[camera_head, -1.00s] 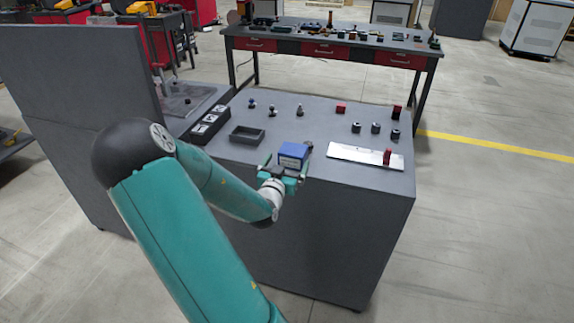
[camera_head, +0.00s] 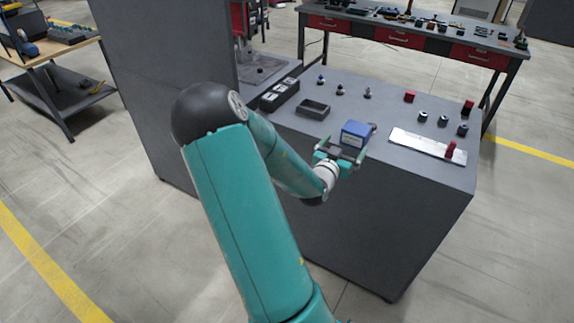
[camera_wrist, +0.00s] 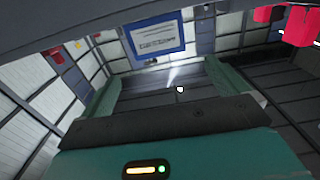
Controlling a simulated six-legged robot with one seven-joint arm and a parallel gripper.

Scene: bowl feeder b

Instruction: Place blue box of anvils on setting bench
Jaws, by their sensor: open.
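A blue box (camera_head: 355,133) with a dark front sits near the front edge of the grey bench top (camera_head: 391,106). In the wrist view the box (camera_wrist: 155,38) is at top centre, its white label facing the camera; the lettering is too small to read. My gripper (camera_head: 344,152) is open and empty just in front of the box. Its fingers (camera_wrist: 165,85) are spread, with the box beyond them and a visible gap. Which bench is the setting bench cannot be told from these views.
A tall grey panel (camera_head: 160,90) stands to the left. Behind is a bench with red drawers (camera_head: 398,36); a wooden-topped bench (camera_head: 50,47) is far left.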

